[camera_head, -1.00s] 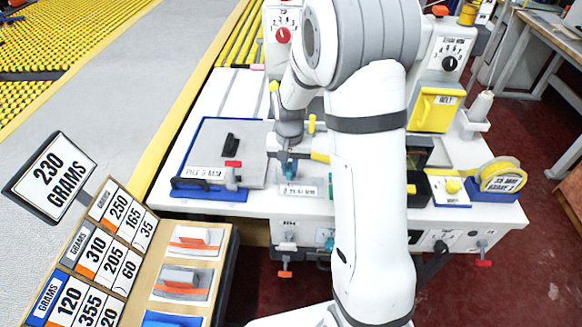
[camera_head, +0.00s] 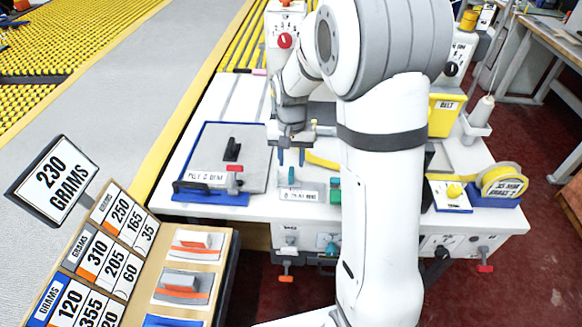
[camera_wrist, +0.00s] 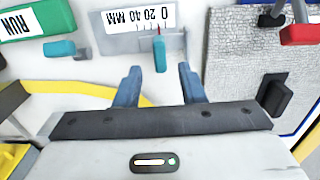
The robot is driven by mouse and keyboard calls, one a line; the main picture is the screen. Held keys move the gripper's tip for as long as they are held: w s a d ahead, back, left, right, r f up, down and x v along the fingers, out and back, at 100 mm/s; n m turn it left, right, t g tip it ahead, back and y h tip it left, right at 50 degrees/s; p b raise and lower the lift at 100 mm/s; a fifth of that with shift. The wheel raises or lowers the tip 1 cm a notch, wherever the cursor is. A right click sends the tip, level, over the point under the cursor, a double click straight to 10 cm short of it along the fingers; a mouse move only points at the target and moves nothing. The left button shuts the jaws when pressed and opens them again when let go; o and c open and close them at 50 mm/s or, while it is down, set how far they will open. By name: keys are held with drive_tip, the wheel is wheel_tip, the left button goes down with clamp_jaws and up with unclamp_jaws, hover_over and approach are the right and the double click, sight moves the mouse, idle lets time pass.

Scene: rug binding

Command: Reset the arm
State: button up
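My gripper (camera_head: 291,157) hangs over the white machine table (camera_head: 262,206), above and a little behind a small scale plate marked in millimetres (camera_head: 300,196). In the wrist view its two blue fingers (camera_wrist: 157,84) stand apart with nothing between them. A teal knob (camera_wrist: 160,55) on the scale plate (camera_wrist: 130,18) shows just beyond the fingertips, apart from them. The knob is also in the head view (camera_head: 291,176). My arm hides part of the table's right half.
A grey pile plate with a black handle (camera_head: 250,165) lies left of my gripper. A green RUN block (camera_wrist: 20,20) is near the scale. A yellow tape roll (camera_head: 503,180) stands at the right. Signs and a weight rack (camera_head: 185,262) stand front left.

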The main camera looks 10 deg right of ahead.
drive_tip(key=shift+r, duration=1.2)
drive_tip(key=s+r+n+t, duration=0.1)
drive_tip(key=s+r, duration=0.2)
drive_tip(key=s, duration=0.4)
drive_tip(key=s+r+n+p, duration=0.1)
drive_tip(key=s+r, duration=0.2)
drive_tip(key=s, duration=0.4)
drive_tip(key=s+r+n+t, duration=0.1)
drive_tip(key=s+r, duration=0.2)
drive_tip(key=s, duration=0.4)
drive_tip(key=shift+s+d+r+n+t, duration=0.25)
drive_tip(key=shift+d+n+t, duration=0.05)
